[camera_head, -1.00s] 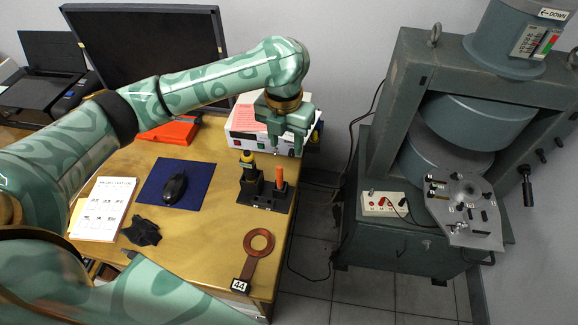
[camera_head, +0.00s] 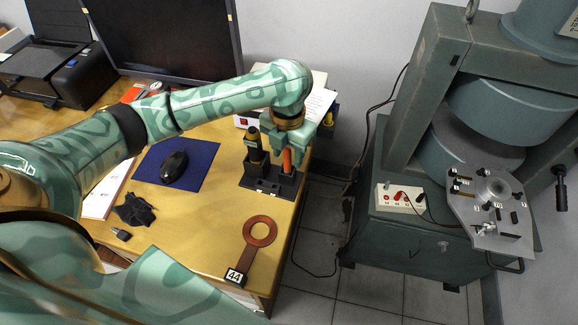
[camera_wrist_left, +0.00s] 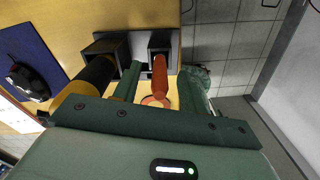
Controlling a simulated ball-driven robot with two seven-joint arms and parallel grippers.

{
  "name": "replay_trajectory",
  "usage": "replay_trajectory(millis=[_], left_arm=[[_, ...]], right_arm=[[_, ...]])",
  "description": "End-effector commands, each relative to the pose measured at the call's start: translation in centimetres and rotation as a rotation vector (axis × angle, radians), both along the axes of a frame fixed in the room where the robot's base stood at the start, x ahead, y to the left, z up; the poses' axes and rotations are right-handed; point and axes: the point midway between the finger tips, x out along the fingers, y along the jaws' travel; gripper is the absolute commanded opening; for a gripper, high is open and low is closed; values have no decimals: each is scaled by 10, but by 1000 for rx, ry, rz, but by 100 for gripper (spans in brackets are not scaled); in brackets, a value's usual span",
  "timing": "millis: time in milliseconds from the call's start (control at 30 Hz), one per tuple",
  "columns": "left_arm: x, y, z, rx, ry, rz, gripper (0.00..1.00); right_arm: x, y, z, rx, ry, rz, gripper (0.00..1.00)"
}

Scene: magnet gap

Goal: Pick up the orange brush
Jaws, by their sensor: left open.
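The orange brush (camera_head: 287,160) stands upright in the right socket of a black holder (camera_head: 262,188) near the desk's right edge. My left gripper (camera_head: 285,150) is open at the brush, coming from above. In the left wrist view the orange brush (camera_wrist_left: 160,72) lies between the two fingers of my left gripper (camera_wrist_left: 160,82), with the black holder (camera_wrist_left: 108,48) beyond. I cannot tell whether a finger touches the brush. My right gripper is not in view.
A black and yellow tool (camera_head: 253,145) stands in the holder's left socket, close to the left gripper. A copper ring paddle (camera_head: 260,232) labelled 44 lies in front. A mouse (camera_head: 174,166) on a blue mat (camera_head: 205,160) is to the left. A large magnet (camera_head: 460,150) stands right.

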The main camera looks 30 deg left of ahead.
Motion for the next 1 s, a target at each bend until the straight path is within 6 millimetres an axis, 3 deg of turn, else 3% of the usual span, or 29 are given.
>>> replay_trajectory(millis=[33,100,333,500,800,1000], left_arm=[[-1,0,-18,0,7,0,42],[0,0,-25,-1,5,0,42],[0,0,-22,0,-2,1,42],[0,0,-22,1,-1,0,0],[0,0,-20,1,-1,0,0],[1,1,18,1,-8,0,0]], right_arm=[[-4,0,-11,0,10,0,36],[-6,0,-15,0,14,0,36],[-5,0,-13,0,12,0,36],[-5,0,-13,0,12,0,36],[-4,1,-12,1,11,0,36],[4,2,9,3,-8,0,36]])
